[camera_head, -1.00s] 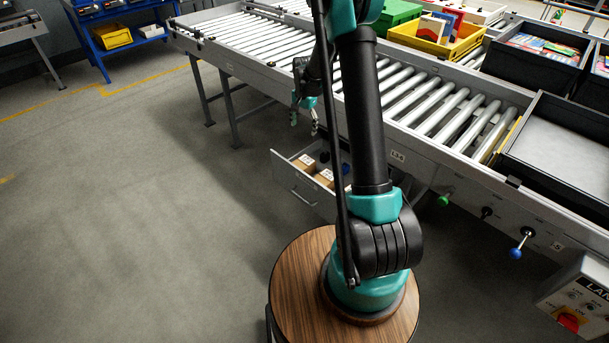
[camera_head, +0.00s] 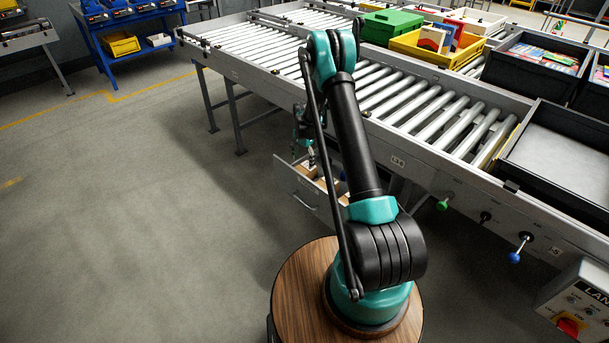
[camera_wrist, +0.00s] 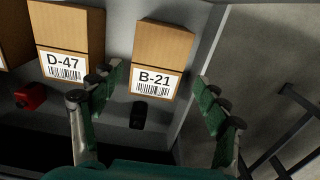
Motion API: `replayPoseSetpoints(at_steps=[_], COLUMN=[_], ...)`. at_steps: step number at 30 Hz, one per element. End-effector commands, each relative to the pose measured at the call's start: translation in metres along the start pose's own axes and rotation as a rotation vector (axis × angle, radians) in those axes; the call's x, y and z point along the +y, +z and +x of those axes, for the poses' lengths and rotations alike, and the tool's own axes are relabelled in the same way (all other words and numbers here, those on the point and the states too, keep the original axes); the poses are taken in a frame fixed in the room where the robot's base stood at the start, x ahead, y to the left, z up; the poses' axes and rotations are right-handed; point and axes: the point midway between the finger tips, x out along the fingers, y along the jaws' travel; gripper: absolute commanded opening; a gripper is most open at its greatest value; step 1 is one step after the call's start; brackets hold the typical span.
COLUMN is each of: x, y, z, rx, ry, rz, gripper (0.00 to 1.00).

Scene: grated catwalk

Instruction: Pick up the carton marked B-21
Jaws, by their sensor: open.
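The carton marked B-21 (camera_wrist: 164,48) is a small tan box with a white barcode label. It lies in a grey open drawer (camera_head: 303,205) under the roller conveyor, beside the drawer's side wall. In the wrist view my gripper (camera_wrist: 160,88) is open, one finger on each side of the B-21 carton's label end, not closed on it. The left finger is between B-21 and the carton marked D-47 (camera_wrist: 67,40); the right finger is over the drawer's side wall. In the head view the gripper (camera_head: 311,163) is over the drawer, and my arm hides part of it.
A red object (camera_wrist: 30,96) and a black object (camera_wrist: 138,115) lie in the drawer near the cartons. The drawer's side wall (camera_wrist: 203,75) is close to B-21. The roller conveyor (camera_head: 395,95) stands above the drawer. The floor (camera_head: 130,220) to the left is clear.

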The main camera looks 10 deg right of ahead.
Motion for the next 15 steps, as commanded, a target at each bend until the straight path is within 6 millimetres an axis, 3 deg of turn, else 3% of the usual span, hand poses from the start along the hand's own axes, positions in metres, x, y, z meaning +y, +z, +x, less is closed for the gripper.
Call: replayPoseSetpoints(at_steps=[10, 15], x=[0.001, 0.003], y=[-0.001, -0.005], z=[0.029, 0.054], rx=[0.000, 0.000], ry=[0.000, 0.000], rz=[0.000, 0.000], gripper=[0.75, 0.75])
